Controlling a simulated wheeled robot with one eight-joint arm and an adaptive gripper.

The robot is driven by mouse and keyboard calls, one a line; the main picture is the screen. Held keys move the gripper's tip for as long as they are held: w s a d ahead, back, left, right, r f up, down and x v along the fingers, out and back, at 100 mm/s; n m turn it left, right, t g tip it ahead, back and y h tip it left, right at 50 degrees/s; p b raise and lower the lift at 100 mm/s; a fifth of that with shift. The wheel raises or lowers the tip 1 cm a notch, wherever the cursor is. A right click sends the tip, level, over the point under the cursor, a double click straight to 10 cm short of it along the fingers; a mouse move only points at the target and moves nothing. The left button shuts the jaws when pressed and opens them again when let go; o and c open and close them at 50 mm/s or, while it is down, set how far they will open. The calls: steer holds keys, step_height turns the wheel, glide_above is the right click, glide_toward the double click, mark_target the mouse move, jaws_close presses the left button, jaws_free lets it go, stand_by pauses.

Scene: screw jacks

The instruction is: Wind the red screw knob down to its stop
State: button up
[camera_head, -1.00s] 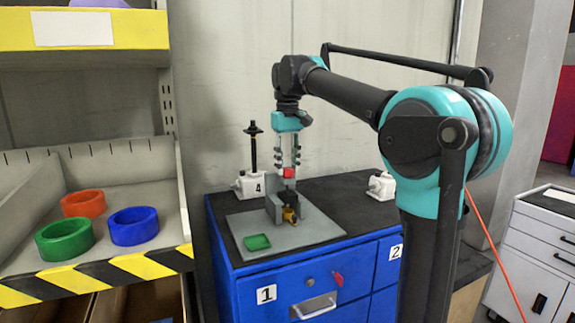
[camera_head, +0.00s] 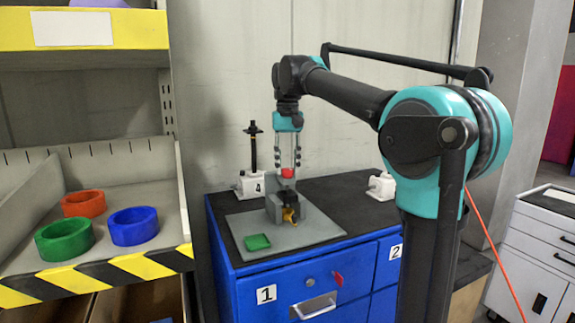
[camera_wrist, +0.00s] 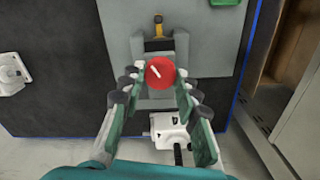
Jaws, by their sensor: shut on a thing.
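The red screw knob (camera_head: 287,172) sits on top of the grey screw jack (camera_head: 273,207) on the blue cabinet. My gripper (camera_head: 287,168) points straight down from above and is shut on the knob. In the wrist view the red knob (camera_wrist: 160,73) lies between the two fingertips of my gripper (camera_wrist: 159,78), and a white line on its top slants from upper left to lower right. A yellow part (camera_head: 290,215) shows low on the jack's front. The screw below the knob is hard to make out.
The jack stands on a grey plate (camera_head: 290,238) with a green square tray (camera_head: 257,242). A white jack marked 4 (camera_head: 249,185) with a tall black post stands behind left. Another white unit (camera_head: 381,187) stands right. Coloured rings lie on the left shelf (camera_head: 110,250).

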steer(key=o, duration=1.2)
steer(key=shift+c, duration=0.2)
step_height(320, 180, up, 12)
